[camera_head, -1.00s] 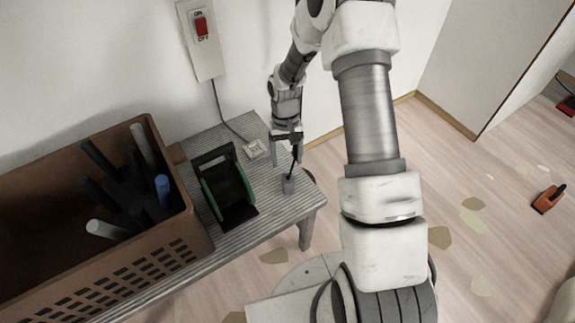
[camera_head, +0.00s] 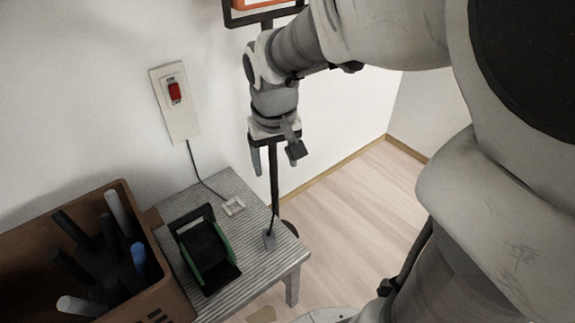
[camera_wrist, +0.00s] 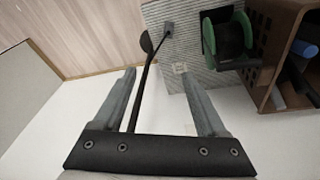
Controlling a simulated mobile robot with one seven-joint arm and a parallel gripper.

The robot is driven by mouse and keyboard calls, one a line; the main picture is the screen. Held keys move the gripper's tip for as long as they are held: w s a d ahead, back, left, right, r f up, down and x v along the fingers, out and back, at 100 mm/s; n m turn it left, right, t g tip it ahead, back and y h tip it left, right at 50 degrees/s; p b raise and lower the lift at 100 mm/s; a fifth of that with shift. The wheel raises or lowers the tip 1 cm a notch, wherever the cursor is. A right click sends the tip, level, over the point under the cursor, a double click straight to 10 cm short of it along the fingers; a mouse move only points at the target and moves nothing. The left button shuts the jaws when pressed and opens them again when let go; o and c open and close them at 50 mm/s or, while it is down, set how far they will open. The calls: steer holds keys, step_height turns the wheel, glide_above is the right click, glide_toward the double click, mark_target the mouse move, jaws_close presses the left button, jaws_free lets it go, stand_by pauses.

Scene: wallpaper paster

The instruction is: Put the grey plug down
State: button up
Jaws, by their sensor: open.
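The grey plug (camera_head: 269,240) rests on the right end of the grey ribbed table in the head view. It also shows near the top of the wrist view (camera_wrist: 168,28). I cannot tell whether the cord touches the gripper.
A white socket (camera_head: 232,206) lies on the table (camera_head: 244,189), wired to a wall switch (camera_head: 175,92). A black-and-green holder (camera_head: 206,250) stands left of the plug. A brown crate (camera_head: 152,239) with several rods is farther left. An orange framed object (camera_head: 262,6) shows at the top.

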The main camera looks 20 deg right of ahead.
steer(key=s+r+t, duration=0.3)
steer(key=s+r, duration=0.4)
steer(key=s, duration=0.6)
steer(key=shift+a+y, duration=0.4)
step_height(320, 180, up, 20)
steer(key=p, duration=2)
steer(key=shift+r+p, duration=0.25)
steer(key=shift+p, duration=0.05)
steer(key=shift+f, duration=0.1)
